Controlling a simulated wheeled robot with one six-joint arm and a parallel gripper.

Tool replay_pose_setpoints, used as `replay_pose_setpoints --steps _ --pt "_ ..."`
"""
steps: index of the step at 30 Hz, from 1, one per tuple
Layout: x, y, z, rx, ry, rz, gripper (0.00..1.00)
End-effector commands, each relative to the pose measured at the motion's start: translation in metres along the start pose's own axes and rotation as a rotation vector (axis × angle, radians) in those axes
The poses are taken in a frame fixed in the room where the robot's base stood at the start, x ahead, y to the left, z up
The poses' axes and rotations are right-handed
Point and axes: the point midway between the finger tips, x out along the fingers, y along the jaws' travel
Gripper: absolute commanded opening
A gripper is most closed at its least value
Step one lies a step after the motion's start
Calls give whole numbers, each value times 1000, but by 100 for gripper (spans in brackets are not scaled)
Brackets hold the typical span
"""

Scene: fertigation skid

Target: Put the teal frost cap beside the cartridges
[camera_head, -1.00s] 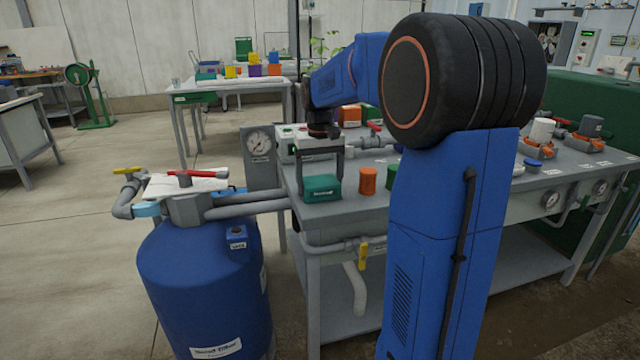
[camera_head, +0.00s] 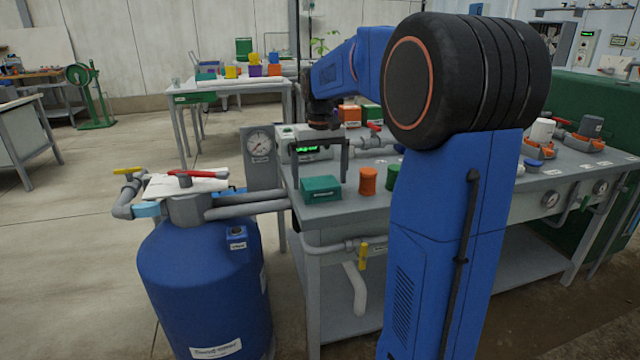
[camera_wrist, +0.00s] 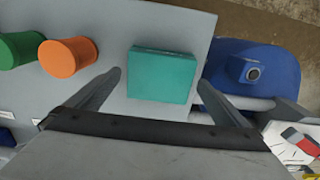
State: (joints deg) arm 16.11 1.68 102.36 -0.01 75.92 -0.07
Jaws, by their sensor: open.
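The teal frost cap (camera_head: 321,190) is a box-shaped block lying at the near left corner of the grey bench. It also shows in the wrist view (camera_wrist: 162,75), between the two fingertips as seen from above. My gripper (camera_head: 322,172) is open over it, one finger to each side, and the wrist view shows clear gaps between fingers and block. An orange cylinder (camera_head: 368,181) and a green cylinder (camera_head: 392,177) stand to its right; these may be the cartridges, but I cannot tell. My arm hides part of the bench beyond them.
A blue tank (camera_head: 205,285) with pipes stands left of the bench (camera_head: 350,213). A pressure gauge (camera_head: 259,143) and a box with a green display (camera_head: 306,149) stand behind the block. White (camera_head: 541,131) and dark (camera_head: 591,126) cylinders sit on orange-based holders at the right.

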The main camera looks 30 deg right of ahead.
Motion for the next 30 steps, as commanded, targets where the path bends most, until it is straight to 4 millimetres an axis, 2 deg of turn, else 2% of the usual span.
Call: replay_pose_setpoints --steps 9,15,25,28,30 --pt "-63 0 0 0 3 0 100" --pt "-87 0 0 0 1 0 100" --pt "-97 -2 4 -3 4 0 100" --pt "-96 -8 18 -14 20 0 100" --pt "-94 -14 35 -27 39 0 100"
